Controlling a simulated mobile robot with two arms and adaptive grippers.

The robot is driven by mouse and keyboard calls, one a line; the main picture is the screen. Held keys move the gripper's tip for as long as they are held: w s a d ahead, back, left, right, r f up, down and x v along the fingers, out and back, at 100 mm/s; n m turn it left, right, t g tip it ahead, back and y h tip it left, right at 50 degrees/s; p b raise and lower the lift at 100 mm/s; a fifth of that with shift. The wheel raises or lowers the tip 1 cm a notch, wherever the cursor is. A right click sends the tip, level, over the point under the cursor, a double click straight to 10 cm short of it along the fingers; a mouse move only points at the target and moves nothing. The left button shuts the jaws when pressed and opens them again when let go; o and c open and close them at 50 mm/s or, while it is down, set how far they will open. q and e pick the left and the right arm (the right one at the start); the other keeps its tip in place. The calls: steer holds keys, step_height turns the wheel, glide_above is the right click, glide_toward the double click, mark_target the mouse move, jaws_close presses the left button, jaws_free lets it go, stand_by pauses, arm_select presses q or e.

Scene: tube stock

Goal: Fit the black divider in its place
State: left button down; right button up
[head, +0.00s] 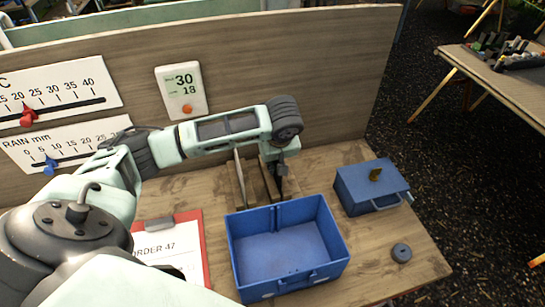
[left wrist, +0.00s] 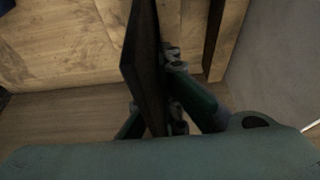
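My left gripper (head: 280,183) is over a small wooden rack (head: 242,185) behind the open blue box. In the left wrist view its fingers (left wrist: 168,112) are closed in on both sides of a thin black divider (left wrist: 142,65), which stands on edge between them. The divider's far end is dark, and I cannot tell whether it still touches the rack. The open blue box (head: 234,250) stands in front of the rack, empty, with a pair of upright ribs on its back inner wall. My right gripper is not in view.
A closed blue case (head: 362,182) with a brass-coloured piece on top stands right of the box. A dark ring (head: 401,252) lies near the right table edge. A red clipboard (head: 197,250) lies left of the box. A wooden panel (head: 330,70) closes the back.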

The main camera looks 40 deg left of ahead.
arm_select(q)
steer(key=c, duration=2.5)
jaws_free()
steer(key=o, duration=0.6)
steer(key=shift+o, duration=0.2)
steer(key=v, duration=1.1)
steer(key=shift+s+d+r, duration=0.1)
steer(key=shift+s+r, duration=0.1)
steer(key=shift+r, duration=0.25)
